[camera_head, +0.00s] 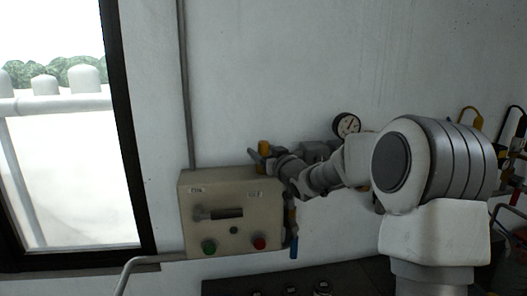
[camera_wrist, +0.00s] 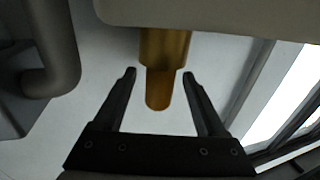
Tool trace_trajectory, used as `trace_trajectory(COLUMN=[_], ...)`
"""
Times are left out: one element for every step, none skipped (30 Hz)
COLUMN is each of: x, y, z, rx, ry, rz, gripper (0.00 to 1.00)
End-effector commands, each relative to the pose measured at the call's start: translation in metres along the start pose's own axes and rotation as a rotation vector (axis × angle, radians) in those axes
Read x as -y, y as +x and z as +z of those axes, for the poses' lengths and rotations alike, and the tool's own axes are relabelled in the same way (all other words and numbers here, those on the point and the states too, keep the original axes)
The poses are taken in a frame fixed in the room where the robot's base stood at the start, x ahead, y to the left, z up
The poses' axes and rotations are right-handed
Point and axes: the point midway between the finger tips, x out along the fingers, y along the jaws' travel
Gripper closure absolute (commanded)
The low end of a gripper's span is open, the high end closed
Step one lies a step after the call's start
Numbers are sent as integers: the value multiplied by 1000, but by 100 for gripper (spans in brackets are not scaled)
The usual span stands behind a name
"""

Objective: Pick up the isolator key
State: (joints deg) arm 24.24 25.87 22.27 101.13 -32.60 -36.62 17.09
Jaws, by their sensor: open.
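The isolator key, as far as I can tell, is a brass-yellow round piece (camera_head: 263,147) standing up at the top of the beige control box (camera_head: 228,222). In the wrist view the key (camera_wrist: 166,52) sticks out from the edge of the box (camera_wrist: 215,12), with a wider collar and a narrower rounded end. My gripper (camera_wrist: 159,75) is open, with one fingertip on each side of the key's narrower end and visible gaps on both sides. In the head view my gripper (camera_head: 257,158) is at the box's top edge, partly hiding the key's lower part.
A pressure gauge (camera_head: 346,125) is on the wall behind my arm. A blue-handled part (camera_head: 293,245) hangs beside the box's right side. A grey bent pipe (camera_wrist: 62,45) is at the left of the wrist view.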

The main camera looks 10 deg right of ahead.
Motion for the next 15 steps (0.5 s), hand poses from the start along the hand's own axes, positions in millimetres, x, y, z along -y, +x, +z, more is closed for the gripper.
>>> trace_trajectory(x=[0, 0, 0, 0, 0, 0, 0, 0, 0, 0, 0, 0, 0, 0, 0], y=[1, 1, 1, 1, 1, 1, 1, 1, 1, 1, 1, 1, 1, 1, 1], z=[0, 0, 0, 0, 0, 0, 0, 0, 0, 0, 0, 0, 0, 0, 0], rx=[0, 0, 0, 0, 0, 0, 0, 0, 0, 0, 0, 0, 0, 0, 0], ry=[0, 0, 0, 0, 0, 0, 0, 0, 0, 0, 0, 0, 0, 0, 0], rz=[0, 0, 1, 1, 1, 1, 1, 1, 1, 1, 1, 1, 1, 1, 1], gripper=[26, 26, 26, 26, 26, 26, 26, 32, 39, 44, 50, 57, 62, 68, 75])
